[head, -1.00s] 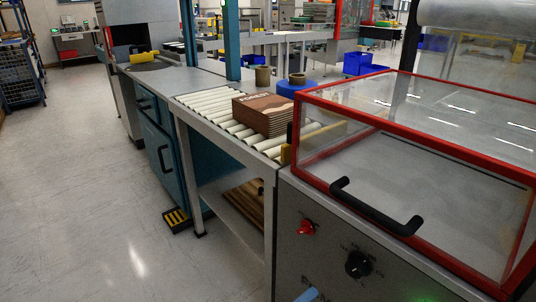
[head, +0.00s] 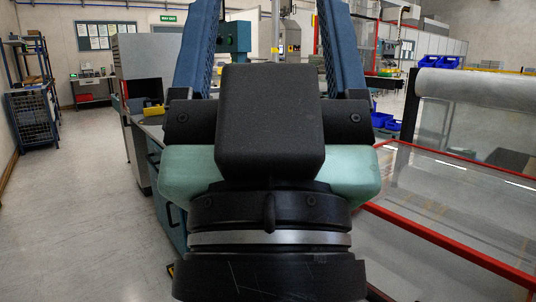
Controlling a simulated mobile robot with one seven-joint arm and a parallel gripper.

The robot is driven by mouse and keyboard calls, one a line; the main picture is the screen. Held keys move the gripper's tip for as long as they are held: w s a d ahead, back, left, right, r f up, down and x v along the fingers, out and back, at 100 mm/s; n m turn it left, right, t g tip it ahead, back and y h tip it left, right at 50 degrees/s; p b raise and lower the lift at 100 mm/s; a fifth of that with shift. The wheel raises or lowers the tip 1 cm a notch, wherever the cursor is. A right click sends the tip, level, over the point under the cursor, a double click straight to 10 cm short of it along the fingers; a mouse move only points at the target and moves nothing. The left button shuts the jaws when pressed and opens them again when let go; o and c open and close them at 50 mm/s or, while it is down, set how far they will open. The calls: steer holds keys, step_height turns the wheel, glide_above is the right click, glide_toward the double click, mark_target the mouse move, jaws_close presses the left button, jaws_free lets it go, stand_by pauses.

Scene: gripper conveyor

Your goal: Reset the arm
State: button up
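My gripper (head: 268,28) fills the middle of the head view, seen from behind its wrist. Its two blue fingers stand wide apart and run up to the top edge of the picture, where their tips may be cut off. Nothing shows held between them; only the far room is seen through the gap. The black housing and pale green body of my gripper hide the roller conveyor and the stack of brown cartons.
A red-framed clear cover (head: 450,245) lies close on the right, with a roll of clear film (head: 470,95) behind it. A grey machine (head: 148,70) and blue cabinet stand left of my gripper. A wire rack (head: 35,115) is at far left. The left floor (head: 90,220) is clear.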

step_height(320, 180, up, 28)
steer(key=p, duration=2.5)
steer(key=shift+f, duration=0.25)
steer(key=shift+w, duration=0.1)
